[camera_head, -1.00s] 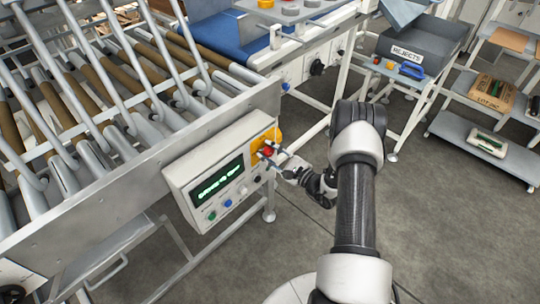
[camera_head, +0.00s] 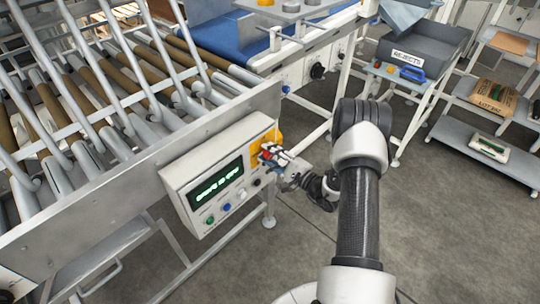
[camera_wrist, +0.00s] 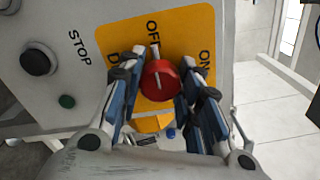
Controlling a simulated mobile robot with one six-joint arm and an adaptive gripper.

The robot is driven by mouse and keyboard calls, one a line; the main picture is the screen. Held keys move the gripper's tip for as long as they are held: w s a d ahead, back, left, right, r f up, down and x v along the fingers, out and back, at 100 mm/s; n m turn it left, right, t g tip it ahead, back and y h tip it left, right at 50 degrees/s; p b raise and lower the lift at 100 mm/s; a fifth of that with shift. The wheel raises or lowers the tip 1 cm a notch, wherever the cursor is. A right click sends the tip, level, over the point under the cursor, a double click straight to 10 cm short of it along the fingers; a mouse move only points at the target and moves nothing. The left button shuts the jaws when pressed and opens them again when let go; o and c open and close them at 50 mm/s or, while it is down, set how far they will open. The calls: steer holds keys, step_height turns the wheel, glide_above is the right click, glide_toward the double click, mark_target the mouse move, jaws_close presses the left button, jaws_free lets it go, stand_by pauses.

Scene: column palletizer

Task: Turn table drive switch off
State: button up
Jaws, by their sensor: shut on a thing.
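The table drive switch is a red round knob (camera_wrist: 160,80) on a yellow plate (camera_wrist: 178,32) in the wrist view. The plate reads OFF above the knob and ON to its right; a label at the left is partly hidden by a finger. A pale line on the knob runs roughly up and down, towards OFF. My gripper (camera_wrist: 158,98) has its blue-padded fingers on both sides of the knob and is shut on it. In the head view my gripper (camera_head: 272,155) is at the yellow plate and covers much of the knob.
The grey control box (camera_head: 200,170) has a lit green display (camera_head: 216,184) and several small buttons. A black STOP button (camera_wrist: 38,61) is left of the plate. The roller conveyor (camera_head: 120,110) lies behind the box. A REJECTS bin (camera_head: 415,55) and shelves stand at the right.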

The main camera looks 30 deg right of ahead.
steer(key=o, duration=1)
steer(key=shift+o, duration=0.2)
steer(key=v, duration=1.2)
